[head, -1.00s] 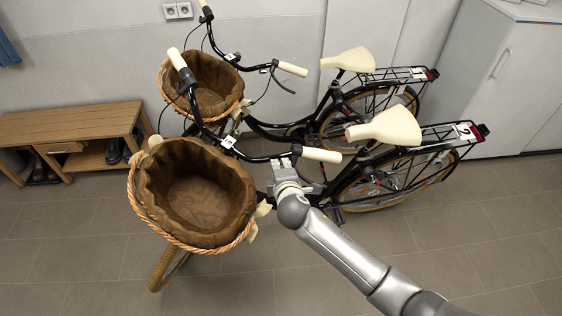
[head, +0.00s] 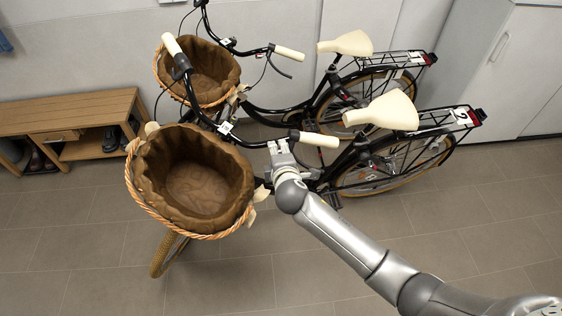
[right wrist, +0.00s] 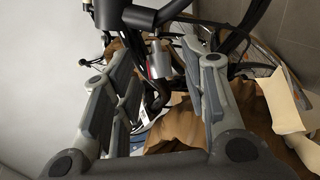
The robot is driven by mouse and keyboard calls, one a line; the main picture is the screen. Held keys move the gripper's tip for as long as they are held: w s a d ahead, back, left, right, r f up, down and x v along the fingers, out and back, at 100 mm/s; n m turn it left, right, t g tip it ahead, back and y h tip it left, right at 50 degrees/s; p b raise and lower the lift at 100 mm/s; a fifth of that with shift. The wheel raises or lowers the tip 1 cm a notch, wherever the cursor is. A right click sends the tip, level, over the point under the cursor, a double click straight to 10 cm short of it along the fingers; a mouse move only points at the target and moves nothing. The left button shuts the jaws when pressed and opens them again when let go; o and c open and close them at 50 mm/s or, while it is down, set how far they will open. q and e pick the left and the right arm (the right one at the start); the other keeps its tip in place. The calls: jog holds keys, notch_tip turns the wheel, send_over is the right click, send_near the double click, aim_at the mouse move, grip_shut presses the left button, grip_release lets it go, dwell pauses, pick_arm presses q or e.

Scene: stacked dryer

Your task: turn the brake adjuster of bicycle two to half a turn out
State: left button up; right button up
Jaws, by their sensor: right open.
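Bicycle two (head: 365,152) is the nearer black bicycle, with a "2" plate (head: 461,115) on its rear rack. Its handlebar has a cream grip (head: 319,140) on the right. My right gripper (head: 280,148) is at the handlebar just left of this grip, mostly hidden by its own wrist in the head view. In the right wrist view, its open fingers (right wrist: 158,95) stand either side of a small silver cylinder (right wrist: 159,66) beneath black handlebar parts (right wrist: 140,18). This may be the brake adjuster; I cannot tell whether a finger touches it. My left gripper is not in view.
A brown-lined wicker basket (head: 135,185) hangs at bicycle two's front, close left of my right gripper. Another bicycle with a basket (head: 158,72) stands behind. A wooden shoe bench (head: 75,112) is at the left, grey cabinets (head: 490,70) at the right. The front floor is clear.

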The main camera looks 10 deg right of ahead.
jog(key=v, duration=1.1)
jog(key=shift+s, duration=0.25)
jog(key=shift+r, duration=0.1)
